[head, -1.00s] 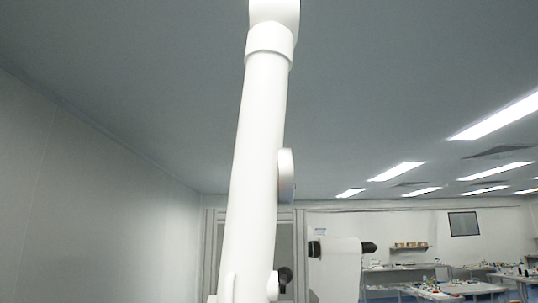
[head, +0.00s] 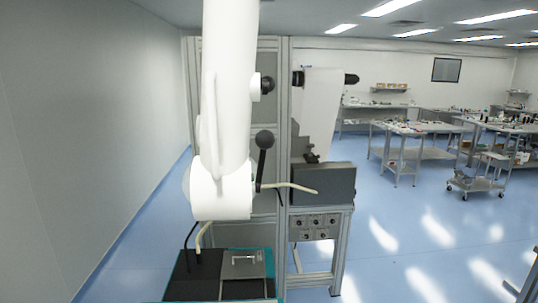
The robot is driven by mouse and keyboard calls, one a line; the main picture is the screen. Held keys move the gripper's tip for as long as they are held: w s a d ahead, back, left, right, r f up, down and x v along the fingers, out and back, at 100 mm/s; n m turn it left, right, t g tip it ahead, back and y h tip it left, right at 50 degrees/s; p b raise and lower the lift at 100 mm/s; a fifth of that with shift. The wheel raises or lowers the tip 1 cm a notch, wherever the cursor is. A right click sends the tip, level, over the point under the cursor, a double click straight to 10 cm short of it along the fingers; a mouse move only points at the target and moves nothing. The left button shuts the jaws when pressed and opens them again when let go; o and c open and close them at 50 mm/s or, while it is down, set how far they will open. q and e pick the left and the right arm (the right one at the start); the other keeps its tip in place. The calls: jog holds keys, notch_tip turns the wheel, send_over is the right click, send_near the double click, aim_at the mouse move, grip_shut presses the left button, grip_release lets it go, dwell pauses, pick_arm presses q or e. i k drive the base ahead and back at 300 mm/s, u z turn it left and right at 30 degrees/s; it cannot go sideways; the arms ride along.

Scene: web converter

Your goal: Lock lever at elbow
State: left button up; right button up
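A large white tubular arm (head: 229,85) comes down from the top of the head view to a rounded white joint (head: 221,192). A lever with a black ball knob (head: 264,140) stands nearly upright at the right side of this joint. A thin cream rod (head: 293,187) points right from beside the lever's foot. Another black knob (head: 267,84) sits higher, at the arm's right side. I cannot tell from this view whether the lever is locked. Neither of my grippers shows, and nothing visible touches the lever.
A metal frame (head: 286,120) stands behind the arm. Right of it are a white part (head: 321,110) with black ends and a dark box (head: 324,184) over a knobbed panel (head: 315,227). A dark teal-edged platform (head: 190,280) lies below. Blue floor is open at right, before work tables (head: 405,130).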

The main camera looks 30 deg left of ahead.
aim_at(265, 139)
jog(key=u, duration=1.75)
jog(key=k, duration=0.5)
jog(key=z, duration=1.65)
